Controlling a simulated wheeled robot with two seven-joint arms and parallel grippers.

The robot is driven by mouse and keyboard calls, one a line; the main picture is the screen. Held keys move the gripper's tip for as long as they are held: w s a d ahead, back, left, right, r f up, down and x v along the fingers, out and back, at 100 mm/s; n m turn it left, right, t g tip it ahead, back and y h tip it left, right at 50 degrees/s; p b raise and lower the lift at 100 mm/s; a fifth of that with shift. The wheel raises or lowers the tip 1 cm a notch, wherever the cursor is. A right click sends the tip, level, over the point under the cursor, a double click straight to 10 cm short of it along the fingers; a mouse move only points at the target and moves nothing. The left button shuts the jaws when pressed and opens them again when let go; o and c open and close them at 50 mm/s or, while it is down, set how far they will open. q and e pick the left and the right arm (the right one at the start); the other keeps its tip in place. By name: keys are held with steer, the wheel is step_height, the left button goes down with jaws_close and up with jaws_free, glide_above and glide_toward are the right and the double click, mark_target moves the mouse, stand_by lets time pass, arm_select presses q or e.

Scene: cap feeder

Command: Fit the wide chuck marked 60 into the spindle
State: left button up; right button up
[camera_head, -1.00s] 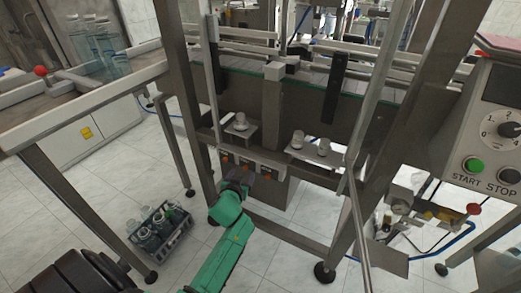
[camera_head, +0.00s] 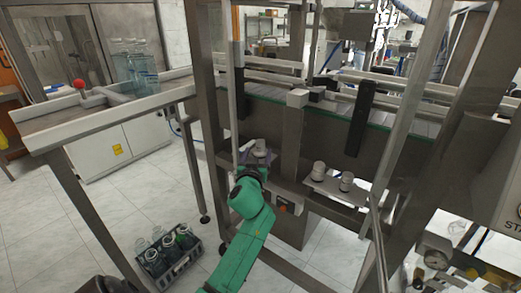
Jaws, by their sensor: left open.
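My left gripper (camera_head: 257,160) is at the end of the green arm, at the small left shelf on the machine frame. It is open, its fingers small and partly hidden by the wrist. A pale, cup-shaped chuck (camera_head: 259,147) stands on that shelf just beyond the fingers; I cannot tell whether they touch it. Two more pale chucks, a left one (camera_head: 319,170) and a right one (camera_head: 346,180), stand upright on the right shelf (camera_head: 334,190). No 60 mark is readable on any. A metal head (camera_head: 360,24) hangs above the conveyor; I cannot make out the spindle. My right gripper is not in view.
A steel post (camera_head: 293,135) stands between the two shelves. The conveyor (camera_head: 400,118) with its guide rails runs behind them. A crate of bottles (camera_head: 185,265) sits on the floor at the lower left. Glass bottles (camera_head: 133,62) stand on the left table.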

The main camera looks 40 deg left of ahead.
mark_target(260, 148)
arm_select(q)
steer(key=shift+w+a+f+b, duration=0.25)
steer(key=shift+w+a, duration=0.05)
steer(key=shift+w, duration=0.15)
steer(key=shift+w+a+f+b, duration=0.2)
steer(key=shift+w+a, duration=0.05)
steer(key=shift+w, duration=0.2)
steer(key=b+x, duration=0.1)
steer(key=x, duration=0.2)
steer(key=shift+w+a+b, duration=0.15)
steer(key=shift+w+b, duration=0.15)
steer(key=shift+w, duration=0.05)
steer(key=shift+w+a+r, duration=0.1)
steer(key=shift+w+a, duration=0.15)
steer(key=shift+w, duration=0.15)
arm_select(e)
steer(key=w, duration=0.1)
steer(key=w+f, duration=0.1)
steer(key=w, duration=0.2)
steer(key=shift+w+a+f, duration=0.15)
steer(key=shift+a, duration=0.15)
